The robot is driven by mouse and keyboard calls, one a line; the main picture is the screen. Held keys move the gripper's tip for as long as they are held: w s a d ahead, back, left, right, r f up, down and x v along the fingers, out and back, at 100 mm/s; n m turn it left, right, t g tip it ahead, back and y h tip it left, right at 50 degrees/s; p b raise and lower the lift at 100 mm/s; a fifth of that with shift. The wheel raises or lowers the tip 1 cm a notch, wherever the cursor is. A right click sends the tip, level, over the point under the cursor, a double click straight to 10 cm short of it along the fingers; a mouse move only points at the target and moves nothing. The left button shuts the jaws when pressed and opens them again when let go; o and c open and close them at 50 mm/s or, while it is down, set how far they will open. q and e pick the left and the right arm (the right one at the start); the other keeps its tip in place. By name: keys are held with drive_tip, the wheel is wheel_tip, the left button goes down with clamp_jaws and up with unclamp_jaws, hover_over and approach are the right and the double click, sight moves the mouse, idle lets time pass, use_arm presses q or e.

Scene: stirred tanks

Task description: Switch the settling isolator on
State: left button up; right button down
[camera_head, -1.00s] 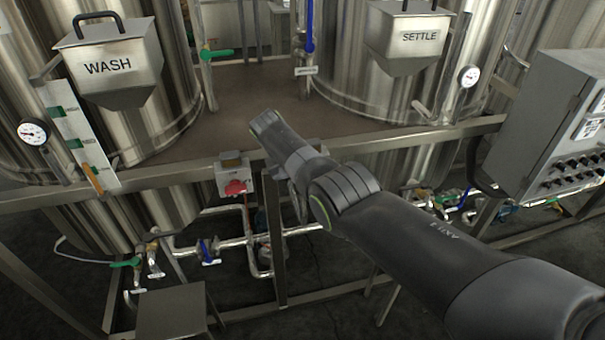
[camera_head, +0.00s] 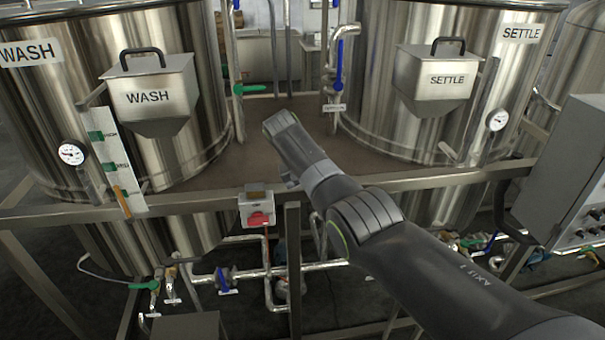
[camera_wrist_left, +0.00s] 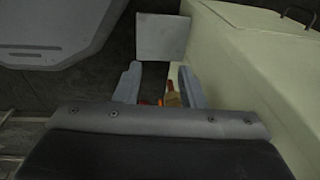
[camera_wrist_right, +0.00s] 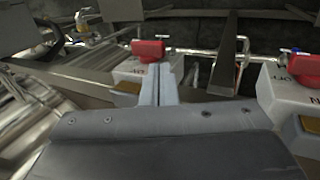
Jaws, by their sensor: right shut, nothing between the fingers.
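In the right wrist view two grey isolator boxes with red rotary handles show, their lettering upside down. The left isolator (camera_wrist_right: 137,72) has a red handle (camera_wrist_right: 148,48) and "OFF" readable; the right isolator (camera_wrist_right: 294,90) also has a red handle (camera_wrist_right: 301,68). Their names are not readable. My right gripper (camera_wrist_right: 165,70) is shut and empty, its fingertips beside the left box near its handle; contact cannot be told. In the head view one isolator (camera_head: 257,210) shows, left of my right arm, which hides its own gripper. My left gripper (camera_wrist_left: 160,80) is open and empty.
The WASH tank (camera_head: 65,110) and SETTLE tank (camera_head: 400,120) stand behind the frame rail (camera_head: 200,200). Pipes and valves (camera_head: 225,280) run below it. A grey control cabinet (camera_head: 565,170) is at the right. A pale casing (camera_wrist_left: 245,80) is close beside the left gripper.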

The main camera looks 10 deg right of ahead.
drive_tip(key=a+b+v, duration=0.1)
drive_tip(key=b+v, duration=0.1)
drive_tip(key=v, duration=0.6)
drive_tip(key=shift+f, duration=0.25)
drive_tip(key=shift+a+r, duration=0.1)
drive_tip(key=shift+a, duration=0.1)
